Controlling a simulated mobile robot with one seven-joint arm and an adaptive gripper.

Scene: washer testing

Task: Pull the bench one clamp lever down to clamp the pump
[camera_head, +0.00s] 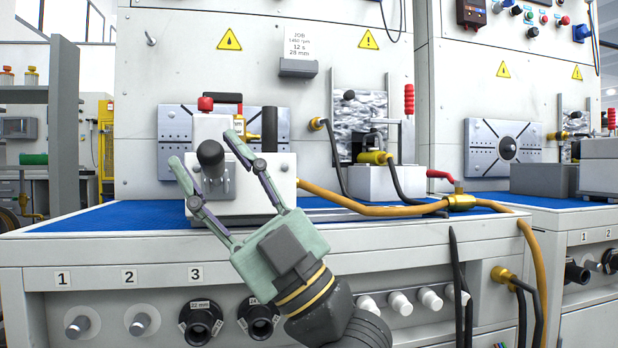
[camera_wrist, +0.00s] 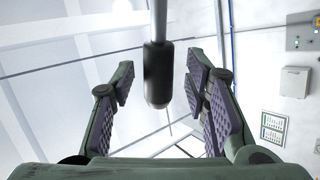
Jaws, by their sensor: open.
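A lever with a black rounded grip (camera_head: 210,152) stands in front of the white pump-like block (camera_head: 284,168) on the left bench. In the wrist view the black grip (camera_wrist: 158,75) hangs from a thin metal rod (camera_wrist: 159,18), between my fingers. My gripper (camera_head: 203,149) is open, with one finger on each side of the grip. In the wrist view a gap shows between the grip and each finger of my gripper (camera_wrist: 160,85). The grip hides part of the block and its mount behind it.
A red upright handle (camera_head: 409,101) stands on a fixture to the right. A yellow hose (camera_head: 390,211) runs along the blue bench top (camera_head: 110,216) to a brass fitting (camera_head: 461,202). Labelled ports line the bench front. The left part of the bench top is clear.

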